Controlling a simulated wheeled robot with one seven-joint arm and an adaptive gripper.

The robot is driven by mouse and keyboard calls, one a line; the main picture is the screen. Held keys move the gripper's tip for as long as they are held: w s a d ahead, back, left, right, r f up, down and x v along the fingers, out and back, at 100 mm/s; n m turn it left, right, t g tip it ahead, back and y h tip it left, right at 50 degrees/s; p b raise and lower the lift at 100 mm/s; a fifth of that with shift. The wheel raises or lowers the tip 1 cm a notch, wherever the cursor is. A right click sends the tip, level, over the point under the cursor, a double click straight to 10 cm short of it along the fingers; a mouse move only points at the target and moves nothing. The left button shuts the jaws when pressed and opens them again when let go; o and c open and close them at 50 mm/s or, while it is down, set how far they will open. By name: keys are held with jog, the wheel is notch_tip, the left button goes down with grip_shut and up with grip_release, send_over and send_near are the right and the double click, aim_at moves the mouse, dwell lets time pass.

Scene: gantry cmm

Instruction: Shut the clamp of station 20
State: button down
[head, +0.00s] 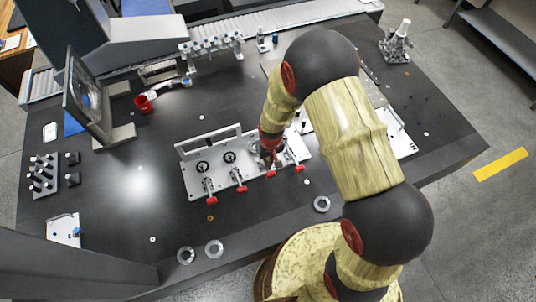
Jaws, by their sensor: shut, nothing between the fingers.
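A light metal fixture plate (222,189) lies near the front middle of the black table in the head view. Several toggle clamps with red handle tips line its front edge: a leftmost clamp (211,200), a second clamp (242,188), a third clamp (271,174) and a rightmost clamp (299,168). No station number is readable, so I cannot tell which is station 20. My gripper (269,160) is shut and empty, pointing down over the right part of the plate, close to the third clamp. My arm hides part of the plate; contact cannot be told.
A rack of fittings (211,46) is at the back. Loose rings (214,249) lie along the front edge. The table between cup and fixture is clear.

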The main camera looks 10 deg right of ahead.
aim_at(272, 173)
jog(key=shift+s+f, duration=0.25)
jog(key=shift+f, duration=0.3)
jog(key=s+f+b, duration=0.2)
jog(key=shift+s+d+f, duration=0.3)
jog(key=shift+f, duration=0.05)
jog(key=shift+s, duration=0.2)
jog(key=shift+w, duration=0.1)
